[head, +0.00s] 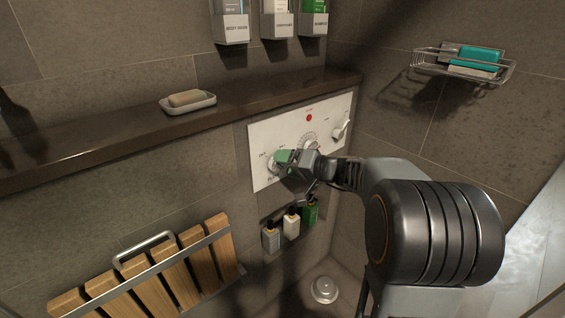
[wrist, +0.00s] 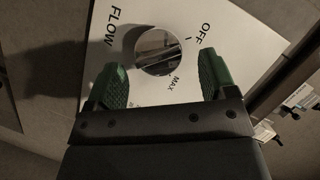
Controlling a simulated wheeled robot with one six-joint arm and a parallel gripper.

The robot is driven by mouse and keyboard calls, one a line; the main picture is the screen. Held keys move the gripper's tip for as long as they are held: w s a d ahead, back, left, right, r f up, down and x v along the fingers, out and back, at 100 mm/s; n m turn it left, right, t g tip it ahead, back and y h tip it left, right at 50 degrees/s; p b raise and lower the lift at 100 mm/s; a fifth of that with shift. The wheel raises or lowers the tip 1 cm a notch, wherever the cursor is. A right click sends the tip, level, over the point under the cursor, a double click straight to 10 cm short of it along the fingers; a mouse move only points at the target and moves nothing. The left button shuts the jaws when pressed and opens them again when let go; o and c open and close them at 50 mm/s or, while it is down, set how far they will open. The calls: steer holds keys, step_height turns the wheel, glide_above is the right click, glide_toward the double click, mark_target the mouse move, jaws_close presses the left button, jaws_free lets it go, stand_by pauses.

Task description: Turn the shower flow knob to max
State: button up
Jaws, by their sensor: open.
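The white control panel (head: 262,135) is on the wall, and its lower left corner carries the flow knob. In the wrist view the flow knob (wrist: 159,51) is round, shiny metal, with the printed words FLOW, OFF and MAX around it. Its pointer setting is hard to read. My gripper (wrist: 163,76) is open, with one green fingertip on each side, left and right below the knob. I cannot tell whether either fingertip touches it. In the head view my gripper (head: 287,160) is at the panel's left part and hides most of this knob.
Another lever knob (head: 341,129) and a red dot (head: 309,118) are on the panel. A stone ledge (head: 250,98) with a soap dish (head: 188,105) runs above. Small bottles (head: 291,222) stand in a niche below. A wooden slatted seat (head: 150,270) is at lower left.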

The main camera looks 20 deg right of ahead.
steer(key=shift+x, duration=0.95)
steer(key=c, duration=0.9)
